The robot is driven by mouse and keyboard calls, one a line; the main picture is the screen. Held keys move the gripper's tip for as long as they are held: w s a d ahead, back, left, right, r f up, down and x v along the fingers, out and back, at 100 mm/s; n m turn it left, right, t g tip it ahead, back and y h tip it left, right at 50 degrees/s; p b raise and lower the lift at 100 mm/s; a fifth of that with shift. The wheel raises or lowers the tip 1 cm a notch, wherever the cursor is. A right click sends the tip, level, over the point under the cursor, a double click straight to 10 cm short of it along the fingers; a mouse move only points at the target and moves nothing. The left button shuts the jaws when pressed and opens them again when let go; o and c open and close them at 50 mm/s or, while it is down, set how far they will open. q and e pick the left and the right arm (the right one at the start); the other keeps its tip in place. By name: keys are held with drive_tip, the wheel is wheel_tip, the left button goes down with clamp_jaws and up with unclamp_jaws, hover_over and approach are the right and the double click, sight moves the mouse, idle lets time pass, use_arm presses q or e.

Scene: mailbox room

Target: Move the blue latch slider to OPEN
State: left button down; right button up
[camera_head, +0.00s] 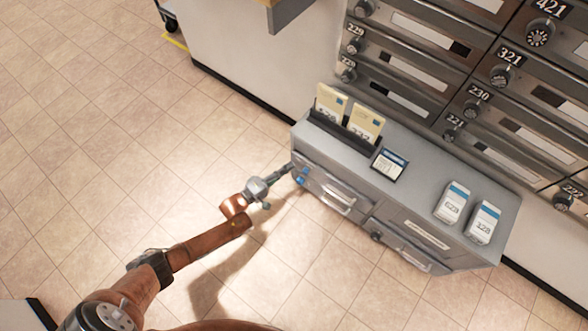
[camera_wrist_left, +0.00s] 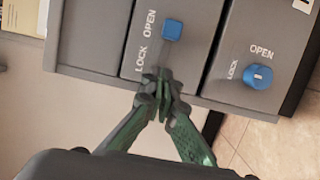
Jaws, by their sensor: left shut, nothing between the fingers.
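The blue latch slider (camera_wrist_left: 172,29) is a small square block on the grey cabinet front in the left wrist view. It sits beside the printed word OPEN, with LOCK marked nearer my fingers. My left gripper (camera_wrist_left: 165,80) is shut and empty, its fingertips at the panel near the LOCK end, apart from the slider. In the head view my left gripper (camera_head: 289,168) reaches the left end of the grey cabinet (camera_head: 415,185). Small blue parts show by the fingertips there, too small to tell apart. My right gripper is not in view.
A round blue knob (camera_wrist_left: 259,77), also with OPEN and LOCK labels, is on the panel to the right. A card holder (camera_head: 342,137), a small display (camera_head: 389,165) and two white boxes (camera_head: 453,203) stand on the cabinet. Mailboxes are behind. The tiled floor is clear at left.

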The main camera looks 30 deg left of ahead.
use_arm(q)
drive_tip(key=p+v, duration=0.3)
drive_tip(key=v, duration=0.7)
drive_tip(key=shift+a+p, duration=0.3)
drive_tip(key=shift+p, duration=0.1)
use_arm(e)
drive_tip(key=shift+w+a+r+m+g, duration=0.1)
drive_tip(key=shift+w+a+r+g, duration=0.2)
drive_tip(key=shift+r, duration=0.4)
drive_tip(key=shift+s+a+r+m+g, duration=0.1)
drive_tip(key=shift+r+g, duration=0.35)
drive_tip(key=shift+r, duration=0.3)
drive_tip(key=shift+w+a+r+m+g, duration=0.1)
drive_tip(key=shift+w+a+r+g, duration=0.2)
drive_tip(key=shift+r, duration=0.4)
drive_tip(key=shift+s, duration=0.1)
